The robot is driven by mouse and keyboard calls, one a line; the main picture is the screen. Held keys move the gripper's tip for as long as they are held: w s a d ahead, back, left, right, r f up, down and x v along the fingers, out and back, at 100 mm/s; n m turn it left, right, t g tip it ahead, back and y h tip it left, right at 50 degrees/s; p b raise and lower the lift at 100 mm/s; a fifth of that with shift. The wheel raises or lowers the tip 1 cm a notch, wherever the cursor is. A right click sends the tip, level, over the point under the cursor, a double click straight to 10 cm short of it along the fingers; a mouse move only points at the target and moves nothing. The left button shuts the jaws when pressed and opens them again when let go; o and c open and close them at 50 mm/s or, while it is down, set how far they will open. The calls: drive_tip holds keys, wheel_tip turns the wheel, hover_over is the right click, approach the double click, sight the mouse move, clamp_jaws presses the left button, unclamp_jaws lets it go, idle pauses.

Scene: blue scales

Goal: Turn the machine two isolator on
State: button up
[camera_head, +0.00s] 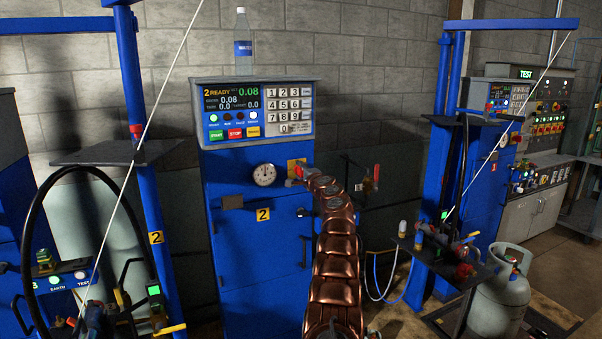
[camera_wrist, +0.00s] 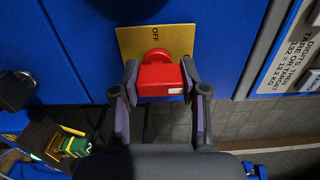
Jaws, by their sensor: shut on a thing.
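The isolator of machine two is a red handle (camera_wrist: 160,80) on a yellow plate (camera_wrist: 128,40) in the wrist view. The plate reads OFF near its top; lettering at its right edge is mostly hidden. My gripper (camera_wrist: 160,92) is shut on the red handle, one finger on each side. In the head view the yellow plate (camera_head: 297,163) is on the blue cabinet of machine two (camera_head: 235,190), right of a round gauge, and my gripper (camera_head: 301,172) is at it. The display (camera_head: 232,97) reads "2 READY" and 0.08.
A yellow "2" label (camera_head: 262,214) is on the cabinet door. A water bottle (camera_head: 243,40) stands on top. Another blue machine (camera_head: 480,190) and a gas cylinder (camera_head: 503,290) are at the right. A post with a shelf (camera_head: 115,152) stands at the left.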

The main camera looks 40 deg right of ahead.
drive_tip(key=o, duration=1.1)
drive_tip(key=shift+o, duration=0.2)
drive_tip(key=shift+s+a, duration=0.1)
